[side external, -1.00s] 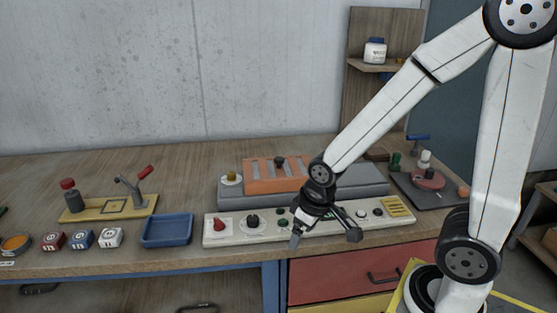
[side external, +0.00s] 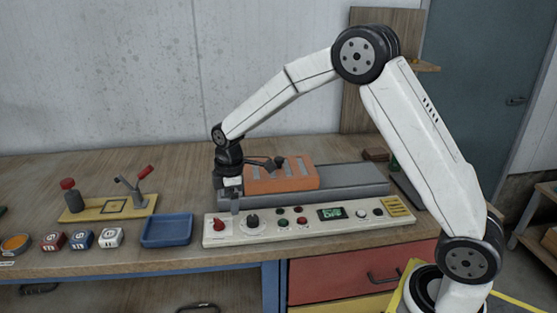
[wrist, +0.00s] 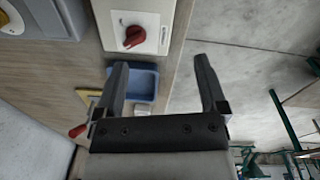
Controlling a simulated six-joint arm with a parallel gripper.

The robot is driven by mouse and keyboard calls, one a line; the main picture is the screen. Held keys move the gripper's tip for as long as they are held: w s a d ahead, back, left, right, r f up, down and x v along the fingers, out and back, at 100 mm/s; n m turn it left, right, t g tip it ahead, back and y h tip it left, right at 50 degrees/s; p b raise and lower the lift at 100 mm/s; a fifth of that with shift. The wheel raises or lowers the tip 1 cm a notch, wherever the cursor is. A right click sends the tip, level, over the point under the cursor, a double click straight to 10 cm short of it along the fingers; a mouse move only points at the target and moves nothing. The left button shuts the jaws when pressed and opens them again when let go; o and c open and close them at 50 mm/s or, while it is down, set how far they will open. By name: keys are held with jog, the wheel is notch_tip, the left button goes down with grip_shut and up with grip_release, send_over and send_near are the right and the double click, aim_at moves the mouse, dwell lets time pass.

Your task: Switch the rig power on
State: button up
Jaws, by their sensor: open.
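A long pale control panel (side external: 330,227) lies along the front of the bench. At its left end is a red rotary knob (side external: 219,225) on a white plate; any label is too small to read.
A black dial (side external: 252,221), several small buttons and a lit display (side external: 331,213) are on the panel. An orange block (side external: 290,178) on a grey base stands behind it. A blue tray (side external: 166,231) lies left, with marked cubes (side external: 82,238) beyond it.

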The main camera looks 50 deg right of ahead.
aim_at(218, 220)
jog(key=w+n, duration=0.1)
jog(key=w, duration=0.1)
jog(key=w+f+n, duration=0.1)
jog(key=w+n, duration=0.1)
jog(key=w+f+n, duration=0.1)
jog(key=w, duration=0.1)
jog(key=shift+a+n+g, duration=0.15)
jog(key=shift+n+g, duration=0.15)
jog(key=shift+g, duration=0.1)
jog(key=shift+f, duration=3.85)
grip_shut()
